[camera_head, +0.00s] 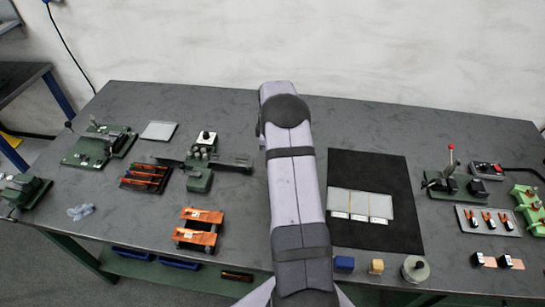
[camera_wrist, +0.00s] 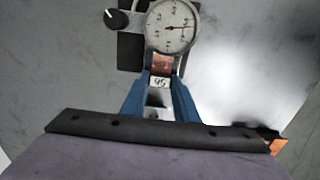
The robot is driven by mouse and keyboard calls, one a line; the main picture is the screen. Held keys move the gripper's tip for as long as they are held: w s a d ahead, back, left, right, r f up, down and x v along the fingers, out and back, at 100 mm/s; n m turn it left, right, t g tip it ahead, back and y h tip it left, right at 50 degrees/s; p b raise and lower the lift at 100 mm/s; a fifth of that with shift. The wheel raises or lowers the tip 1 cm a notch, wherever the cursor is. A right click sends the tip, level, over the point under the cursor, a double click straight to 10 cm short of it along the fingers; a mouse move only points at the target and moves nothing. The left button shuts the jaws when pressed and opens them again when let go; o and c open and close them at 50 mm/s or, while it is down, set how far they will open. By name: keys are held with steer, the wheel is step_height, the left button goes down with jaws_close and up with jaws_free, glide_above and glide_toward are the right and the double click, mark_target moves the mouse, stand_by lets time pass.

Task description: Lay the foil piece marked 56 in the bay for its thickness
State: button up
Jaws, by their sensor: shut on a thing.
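In the wrist view my gripper (camera_wrist: 159,92) has its blue fingers closed on the foil piece (camera_wrist: 161,65). The piece is a small copper strip with a white tag whose digits appear upside down, matching 56. Its copper end points toward a round dial gauge (camera_wrist: 172,27), right at the dial's lower edge; I cannot tell whether it is between the gauge's contacts. The dial's needle points right. In the head view a pale tray (camera_head: 360,205) with three white labels, possibly the bays, lies on the black mat. My arm hides my gripper there.
Two more copper pieces with dark ends (camera_head: 497,262) lie at the front right. A plate with several orange-and-black clips (camera_head: 486,219) and a red-knobbed lever device (camera_head: 452,182) stand behind them. Orange blocks (camera_head: 199,228) and green fixtures are left of my arm. The mat's far part is clear.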

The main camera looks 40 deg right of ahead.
steer(key=shift+w+a, duration=0.8)
steer(key=shift+a, duration=0.05)
stand_by(0.3)
steer(key=shift+r, duration=0.2)
step_height(320, 180, up, 7)
steer(key=p, duration=0.5)
steer(key=shift+f, duration=0.15)
stand_by(0.7)
stand_by(0.4)
